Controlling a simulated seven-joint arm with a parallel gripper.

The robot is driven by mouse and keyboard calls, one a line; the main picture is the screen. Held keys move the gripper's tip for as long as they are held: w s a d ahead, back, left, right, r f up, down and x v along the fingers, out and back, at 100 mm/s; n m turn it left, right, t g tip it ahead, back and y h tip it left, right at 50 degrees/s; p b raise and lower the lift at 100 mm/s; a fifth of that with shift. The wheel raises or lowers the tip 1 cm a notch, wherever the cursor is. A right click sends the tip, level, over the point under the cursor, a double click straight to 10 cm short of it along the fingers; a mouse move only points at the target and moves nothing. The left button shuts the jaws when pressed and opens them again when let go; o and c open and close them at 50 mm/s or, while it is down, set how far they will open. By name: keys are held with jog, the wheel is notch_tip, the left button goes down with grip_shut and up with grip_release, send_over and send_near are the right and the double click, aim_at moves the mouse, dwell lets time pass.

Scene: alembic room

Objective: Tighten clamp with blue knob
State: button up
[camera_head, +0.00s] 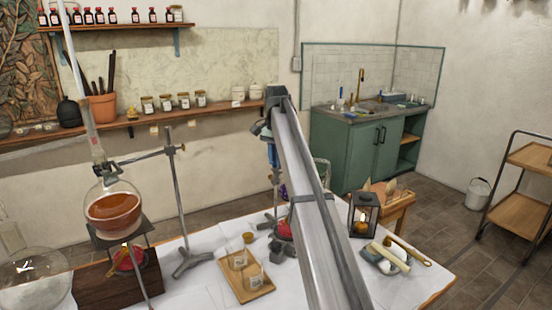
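A long grey arm of mine runs from the bottom up to the middle of the view. The dark end of it, my gripper (262,128), hangs over the far side of the table; its fingers are too small and covered to read. Just below it is a small blue part (272,153) on an upright stand; it may be the blue knob, and I cannot tell whether the gripper touches it. The arm hides much of this stand and its clamp. Another stand (176,200) at the left has a clamp (172,150) reaching to the neck of a round flask (114,208) with amber liquid.
A wooden tray (238,292) with glass beakers sits on the white-covered table (205,285). A glass globe (35,280) is at the lower left. Shelves line the wall.

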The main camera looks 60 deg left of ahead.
grip_shut()
jog(key=shift+m, duration=1.1)
jog(key=shift+o, duration=1.9)
grip_release()
notch_tip(320, 180, up, 14)
